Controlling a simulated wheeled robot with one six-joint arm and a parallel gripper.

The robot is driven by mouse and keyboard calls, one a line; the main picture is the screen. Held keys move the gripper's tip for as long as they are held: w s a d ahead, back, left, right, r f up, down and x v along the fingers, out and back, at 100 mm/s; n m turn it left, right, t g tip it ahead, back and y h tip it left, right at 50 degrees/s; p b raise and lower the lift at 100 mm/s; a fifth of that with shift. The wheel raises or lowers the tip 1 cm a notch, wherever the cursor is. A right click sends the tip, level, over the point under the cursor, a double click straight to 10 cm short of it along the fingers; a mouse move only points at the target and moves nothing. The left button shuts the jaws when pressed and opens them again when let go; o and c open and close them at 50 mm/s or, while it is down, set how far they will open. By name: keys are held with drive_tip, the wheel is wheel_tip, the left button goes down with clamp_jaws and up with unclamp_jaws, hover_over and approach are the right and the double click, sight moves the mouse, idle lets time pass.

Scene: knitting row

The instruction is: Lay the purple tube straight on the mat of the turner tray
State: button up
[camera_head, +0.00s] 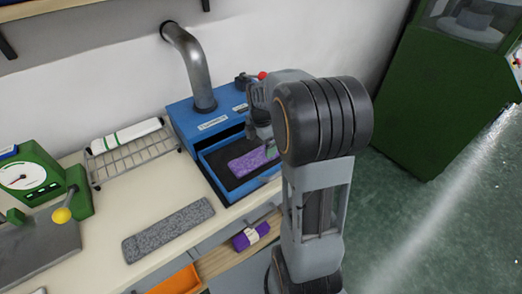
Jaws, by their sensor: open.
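The purple tube (248,161) lies flat on the dark mat (216,159) inside the turner tray (222,194), which juts from the front of the blue turner machine (206,121). The tube runs roughly along the tray's width, tilting up to the right in the picture. My gripper (267,146) is just above the tube's right end. It is open; the arm partly hides its fingers and the tray's right side. I cannot tell whether the fingers touch the tube.
A grey knitted tube (168,229) lies on the cream counter. A wire rack (133,158) holds a white and green roll (126,134). A green dial scale (40,183) stands at left.

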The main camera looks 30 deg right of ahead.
sight(261, 154)
wheel_tip(261, 154, up, 6)
drive_tip(key=s+a+m+t, duration=0.3)
drive_tip(key=s+a+m, duration=0.8)
drive_tip(key=m, duration=0.8)
drive_tip(key=shift+s+a+r+t, duration=0.2)
drive_tip(key=shift+s+a+t, duration=0.1)
drive_tip(key=shift+s, duration=0.9)
